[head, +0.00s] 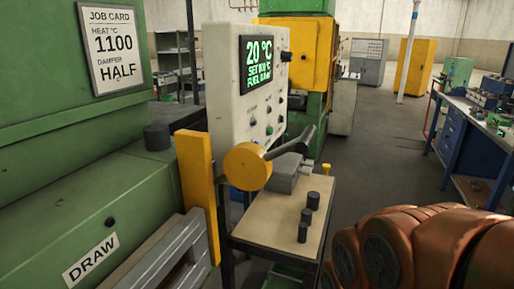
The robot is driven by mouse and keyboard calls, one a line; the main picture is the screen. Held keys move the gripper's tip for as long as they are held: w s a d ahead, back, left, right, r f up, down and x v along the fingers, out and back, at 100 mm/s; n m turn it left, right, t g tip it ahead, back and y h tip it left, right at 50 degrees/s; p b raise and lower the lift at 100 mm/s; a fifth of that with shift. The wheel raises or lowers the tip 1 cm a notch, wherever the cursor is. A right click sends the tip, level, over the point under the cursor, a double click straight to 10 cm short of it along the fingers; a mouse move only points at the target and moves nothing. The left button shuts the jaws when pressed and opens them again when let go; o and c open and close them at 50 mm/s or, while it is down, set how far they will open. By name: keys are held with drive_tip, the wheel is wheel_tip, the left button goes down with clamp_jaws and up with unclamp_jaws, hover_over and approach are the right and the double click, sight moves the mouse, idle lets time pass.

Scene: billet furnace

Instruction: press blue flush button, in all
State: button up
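The pale control panel (222,85) stands left of centre, with a dark display (262,64) in green text reading 20 °C, a set value and a fuel line. Below the display are several small buttons and knobs (268,130), too small to tell for certain which one is blue. A yellow disc (247,166) with a dark lever handle (292,143) stands in front of the panel's lower part and hides some of it. My gripper is not in view.
A small table (262,222) holds a grey block (289,174) and several dark cylinders (306,216). A yellow post (197,190) and the green furnace body (70,215) stand left. A workbench (465,130) is right; open floor (375,150) lies between.

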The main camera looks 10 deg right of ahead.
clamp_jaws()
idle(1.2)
